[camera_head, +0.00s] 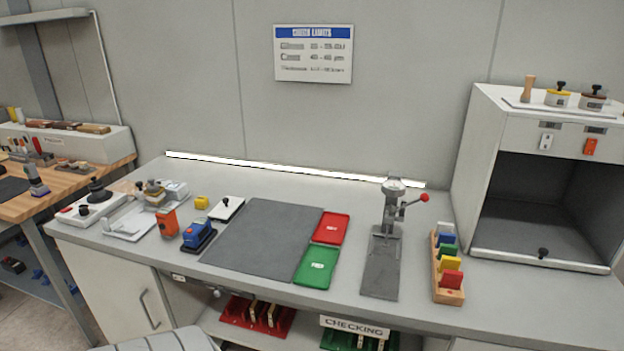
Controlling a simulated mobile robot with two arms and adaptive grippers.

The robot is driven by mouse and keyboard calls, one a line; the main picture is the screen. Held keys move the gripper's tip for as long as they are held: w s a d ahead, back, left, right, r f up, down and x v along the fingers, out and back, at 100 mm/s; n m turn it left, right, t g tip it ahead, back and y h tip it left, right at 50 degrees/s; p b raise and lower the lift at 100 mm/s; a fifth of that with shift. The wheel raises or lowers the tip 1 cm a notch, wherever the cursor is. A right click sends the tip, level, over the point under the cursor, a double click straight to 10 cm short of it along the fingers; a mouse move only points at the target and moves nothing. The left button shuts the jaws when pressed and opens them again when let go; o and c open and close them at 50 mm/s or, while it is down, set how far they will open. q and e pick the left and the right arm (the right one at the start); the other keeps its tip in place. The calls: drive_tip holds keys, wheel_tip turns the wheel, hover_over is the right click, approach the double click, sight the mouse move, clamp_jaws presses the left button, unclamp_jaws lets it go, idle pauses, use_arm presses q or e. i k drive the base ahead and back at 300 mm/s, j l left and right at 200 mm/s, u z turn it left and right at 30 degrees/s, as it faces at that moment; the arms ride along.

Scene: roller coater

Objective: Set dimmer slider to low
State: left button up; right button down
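No part can be clearly made out as the dimmer slider. A small white plate (178,277) sits on the bench's front edge at the left, too small to read. A lit white light strip (290,171) runs along the back of the bench. Neither of my grippers is in view.
The bench (330,200) holds a grey mat (250,240), red tray (330,228), green tray (317,266), lever press (385,240) and a wooden rack of coloured pieces (447,270). A white open-fronted cabinet (540,195) stands right. Blue (196,233) and orange (168,222) devices stand left.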

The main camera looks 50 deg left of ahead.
sight(216, 294)
drive_tip(key=u, duration=2.45)
